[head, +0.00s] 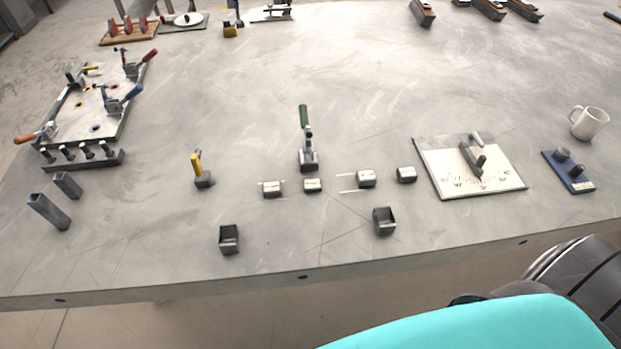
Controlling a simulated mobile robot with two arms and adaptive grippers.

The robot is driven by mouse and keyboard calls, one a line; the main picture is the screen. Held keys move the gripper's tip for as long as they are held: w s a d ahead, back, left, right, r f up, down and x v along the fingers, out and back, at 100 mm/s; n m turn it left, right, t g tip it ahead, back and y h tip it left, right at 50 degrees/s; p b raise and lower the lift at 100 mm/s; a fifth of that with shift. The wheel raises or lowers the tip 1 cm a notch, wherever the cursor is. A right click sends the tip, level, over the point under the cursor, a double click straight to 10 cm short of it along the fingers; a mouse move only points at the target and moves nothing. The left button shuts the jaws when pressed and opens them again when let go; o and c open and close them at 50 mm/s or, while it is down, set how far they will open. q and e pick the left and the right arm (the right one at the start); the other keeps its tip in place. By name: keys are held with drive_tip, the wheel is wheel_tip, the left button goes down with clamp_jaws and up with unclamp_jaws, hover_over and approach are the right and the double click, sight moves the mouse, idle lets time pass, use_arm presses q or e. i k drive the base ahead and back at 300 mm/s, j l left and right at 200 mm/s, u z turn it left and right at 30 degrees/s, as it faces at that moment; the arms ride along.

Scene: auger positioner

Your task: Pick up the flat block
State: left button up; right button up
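Several small grey blocks with pale tops sit in a loose row on the grey table, right of the yellow-handled clamp. They are a left block (272,189), a second block (312,185), a third block (366,178) and a right block (406,174). All look low and similar in size. I cannot tell for certain which one is the flat block. No gripper is on or near any of them. Neither of my grippers is in view.
A green-handled clamp (308,150) stands behind the row, a yellow-handled clamp (201,171) to its left. Two open boxes (229,240) (385,221) lie nearer the table's front edge. A white plate (440,177), blue fixture (568,171) and mug (589,122) are right. The table's middle back is clear.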

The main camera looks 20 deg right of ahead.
sight(366, 177)
drive_tip(key=z, duration=1.5)
